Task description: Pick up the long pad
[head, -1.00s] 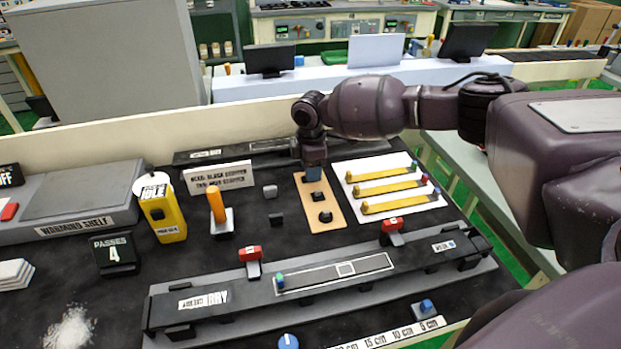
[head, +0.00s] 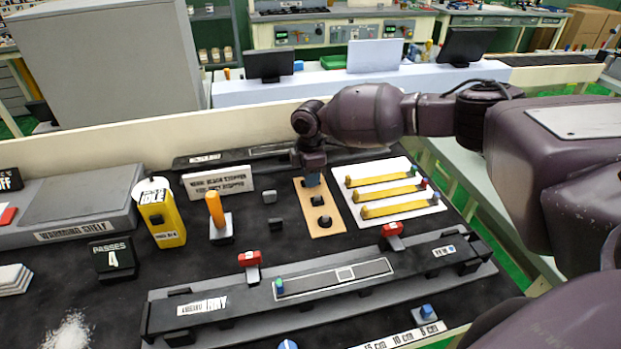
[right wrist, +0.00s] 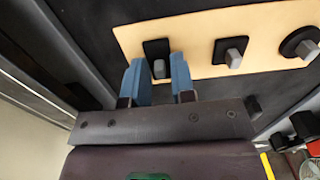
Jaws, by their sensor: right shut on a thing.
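A tan board (head: 309,217) lies on the dark bench top and carries black pads with grey pegs. My right gripper (head: 312,180) is at the board's far end. In the right wrist view its blue fingers (right wrist: 160,82) are shut on the pad at that end, which I take as the long pad (right wrist: 157,47); its grey peg shows between them. In the head view the gripper hides this pad. I cannot tell whether it is clear of the board. A square pad (right wrist: 221,52) and a round pad (right wrist: 298,38) sit further along the board. My left gripper is not in view.
A white card with yellow strips (head: 400,208) lies right of the board. A white sign (head: 218,181) stands to its left, near small grey blocks (head: 270,197). A long dark fixture with red clips (head: 249,259) lies in front.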

